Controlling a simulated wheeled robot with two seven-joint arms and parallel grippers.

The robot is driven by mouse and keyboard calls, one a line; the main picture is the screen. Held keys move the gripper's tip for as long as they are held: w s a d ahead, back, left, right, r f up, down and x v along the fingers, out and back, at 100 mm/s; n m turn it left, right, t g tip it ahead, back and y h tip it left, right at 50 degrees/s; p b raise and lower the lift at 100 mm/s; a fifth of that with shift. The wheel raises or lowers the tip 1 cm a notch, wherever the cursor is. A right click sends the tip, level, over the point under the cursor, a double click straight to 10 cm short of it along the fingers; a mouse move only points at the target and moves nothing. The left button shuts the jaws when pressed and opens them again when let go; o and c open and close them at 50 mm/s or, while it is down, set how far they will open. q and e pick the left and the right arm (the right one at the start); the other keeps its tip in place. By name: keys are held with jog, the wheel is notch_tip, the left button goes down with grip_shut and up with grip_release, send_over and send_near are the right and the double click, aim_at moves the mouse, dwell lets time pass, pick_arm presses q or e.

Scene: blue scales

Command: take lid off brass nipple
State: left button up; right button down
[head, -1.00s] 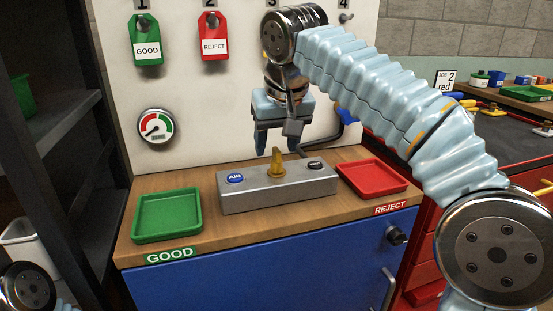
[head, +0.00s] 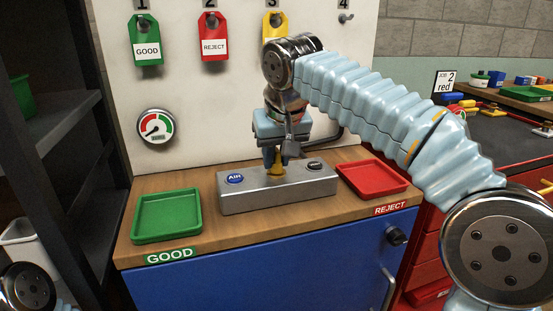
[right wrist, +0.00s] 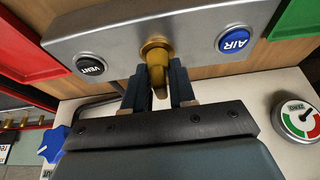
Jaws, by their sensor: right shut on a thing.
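The brass nipple (head: 277,172) stands upright on top of the grey metal block (head: 310,185), between the AIR and VENT buttons. It also shows in the right wrist view (right wrist: 157,51), with a wide collar at the block and a narrower tapered end. I cannot make out a separate lid on it. My right gripper (head: 277,161) points down over the block and is shut on the brass piece, one finger on each side. The fingers hide part of it in the head view. My left gripper is out of view.
A green tray (head: 168,197) lies left of the block and a red tray (head: 371,165) right of it. The pegboard behind holds a green tag (head: 146,30), a red tag (head: 214,32), a yellow tag (head: 273,25) and a gauge (head: 156,127). Bare wood lies before the block.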

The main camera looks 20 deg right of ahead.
jog(key=shift+r, duration=0.1)
notch_tip(320, 180, up, 8)
jog(key=shift+w+r, duration=0.1)
jog(key=shift+r, duration=0.75)
jog(key=shift+a, duration=0.15)
